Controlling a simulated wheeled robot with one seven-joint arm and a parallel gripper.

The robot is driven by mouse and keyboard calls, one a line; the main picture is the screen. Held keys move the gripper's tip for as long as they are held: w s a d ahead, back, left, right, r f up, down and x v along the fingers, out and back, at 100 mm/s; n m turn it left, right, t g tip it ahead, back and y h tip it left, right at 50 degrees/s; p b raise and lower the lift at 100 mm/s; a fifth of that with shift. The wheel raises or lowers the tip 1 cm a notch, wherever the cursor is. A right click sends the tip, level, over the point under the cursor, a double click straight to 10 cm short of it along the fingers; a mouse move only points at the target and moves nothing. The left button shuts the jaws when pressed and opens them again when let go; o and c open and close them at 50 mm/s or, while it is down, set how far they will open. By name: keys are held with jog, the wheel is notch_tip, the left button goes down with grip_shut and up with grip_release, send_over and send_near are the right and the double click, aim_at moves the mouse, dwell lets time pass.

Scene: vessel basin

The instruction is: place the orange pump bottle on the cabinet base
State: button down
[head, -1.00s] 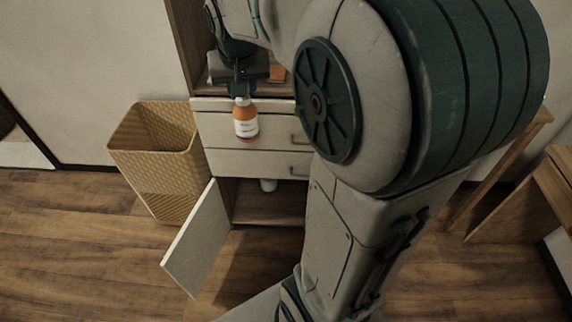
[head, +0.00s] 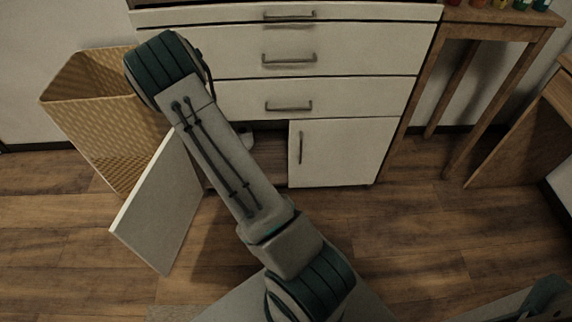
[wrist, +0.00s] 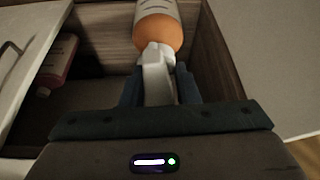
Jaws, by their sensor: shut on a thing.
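The orange pump bottle (wrist: 158,28) shows at the top of the wrist view, with its white pump top (wrist: 157,62) toward me. My gripper (wrist: 158,85) is shut on that pump top. The bottle is at the opening of the lower cabinet, between wooden side walls; whether its bottom touches the base is hidden. The cabinet base (head: 268,172) shows partly in the head view, dark behind my arm. My arm hides the gripper and the orange bottle in the head view.
The cabinet's left door (head: 160,205) stands open; the right door (head: 340,155) is shut. A reddish bottle (wrist: 58,62) is inside the cabinet, left in the wrist view. A wicker basket (head: 90,115) stands left of the cabinet, a wooden table (head: 500,35) right.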

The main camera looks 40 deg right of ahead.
jog(key=s+d+f+b, duration=0.1)
jog(key=s+f+b, duration=0.15)
jog(key=f, duration=0.75)
jog(key=s+d+f+b, duration=0.1)
jog(key=f+b, duration=0.3)
jog(key=f, duration=0.6)
jog(key=w+d+f+b, duration=0.1)
jog(key=w+d+b, duration=0.5)
jog(key=w+d, duration=0.4)
jog(key=w, duration=0.5)
jog(key=shift+f+m+b, duration=0.3)
jog(key=shift+f+m, duration=0.05)
jog(key=shift+m, duration=0.05)
jog(key=shift+s+f, duration=0.1)
jog(key=shift+f, duration=0.05)
jog(key=c, duration=1.1)
grip_release()
